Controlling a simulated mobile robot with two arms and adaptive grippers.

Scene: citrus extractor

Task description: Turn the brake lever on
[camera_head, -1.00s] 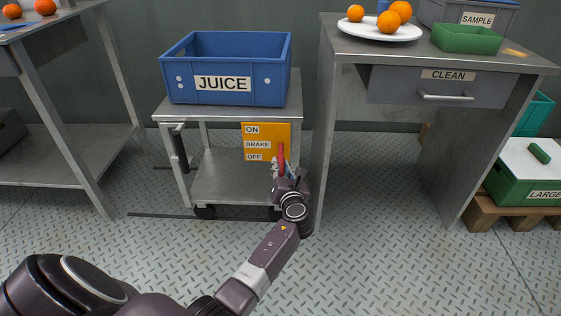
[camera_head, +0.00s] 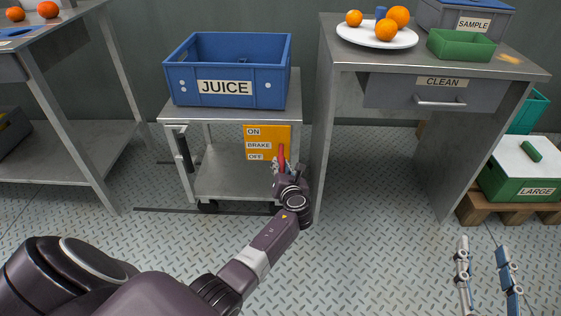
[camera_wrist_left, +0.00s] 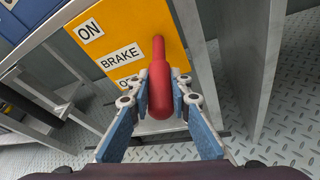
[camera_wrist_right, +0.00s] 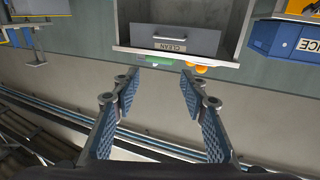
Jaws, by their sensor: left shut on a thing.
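The brake lever (camera_head: 282,152) is a red handle at the right side of a yellow panel (camera_head: 267,134) marked ON, BRAKE and OFF on the cart. In the left wrist view the lever (camera_wrist_left: 160,78) has its thick end low, beside the partly hidden OFF label. My left gripper (camera_head: 281,168) is at the lever, and in the left wrist view its fingers (camera_wrist_left: 162,98) are shut on the thick end from both sides. My right gripper (camera_head: 483,250) is at the lower right of the head view, away from the cart; the right wrist view shows its fingers (camera_wrist_right: 160,82) apart and empty.
A blue JUICE crate (camera_head: 228,92) stands on top of the cart (camera_head: 177,112). Close to its right is a metal table (camera_head: 440,65) with a CLEAN drawer, plate of oranges and green tray. Another table (camera_head: 60,147) stands left. Open floor lies in front.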

